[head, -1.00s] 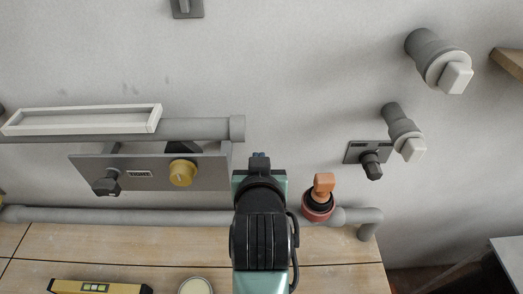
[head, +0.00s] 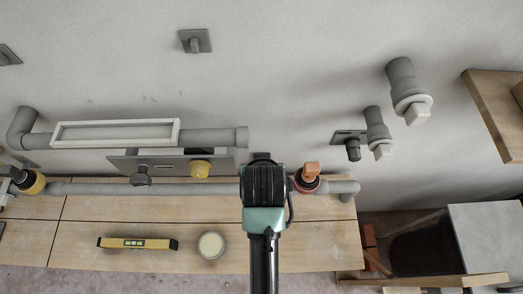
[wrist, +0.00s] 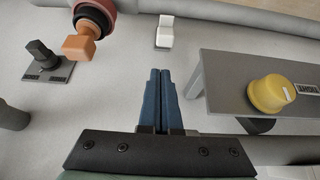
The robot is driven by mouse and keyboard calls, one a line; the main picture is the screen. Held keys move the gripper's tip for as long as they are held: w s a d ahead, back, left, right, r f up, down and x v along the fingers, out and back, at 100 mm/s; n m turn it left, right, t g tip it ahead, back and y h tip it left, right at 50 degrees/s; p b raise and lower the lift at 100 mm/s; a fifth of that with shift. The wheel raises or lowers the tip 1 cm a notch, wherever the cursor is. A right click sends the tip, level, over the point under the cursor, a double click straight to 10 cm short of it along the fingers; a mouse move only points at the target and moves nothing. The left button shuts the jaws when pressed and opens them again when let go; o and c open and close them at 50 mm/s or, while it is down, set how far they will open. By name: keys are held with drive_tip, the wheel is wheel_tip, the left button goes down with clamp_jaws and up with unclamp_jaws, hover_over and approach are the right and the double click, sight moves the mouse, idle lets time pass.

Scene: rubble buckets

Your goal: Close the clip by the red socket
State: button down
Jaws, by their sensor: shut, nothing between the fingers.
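The red socket (head: 306,185) sits on the grey pipe along the wall, with a black ring and an orange block (head: 311,169) in it. It shows at the top left of the wrist view (wrist: 101,7). A small white upright piece (wrist: 165,33) on a pale base stands right of the socket in the wrist view; it may be the clip. In the head view my arm hides that spot. My gripper (wrist: 159,73) is shut and empty, its blue fingers pointing towards the white piece with a gap between. Its tip is hardly visible in the head view (head: 262,156).
A grey panel (wrist: 235,90) with a yellow knob (wrist: 271,94) stands close right of my fingers in the wrist view. A black knob on a plate (wrist: 45,66) is at left. A level (head: 137,243) and a round tin (head: 211,245) lie on the wooden bench (head: 300,250).

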drive_tip(key=shift+p+x, duration=0.4)
drive_tip(key=shift+x, duration=4.6)
drive_tip(key=shift+f, duration=0.1)
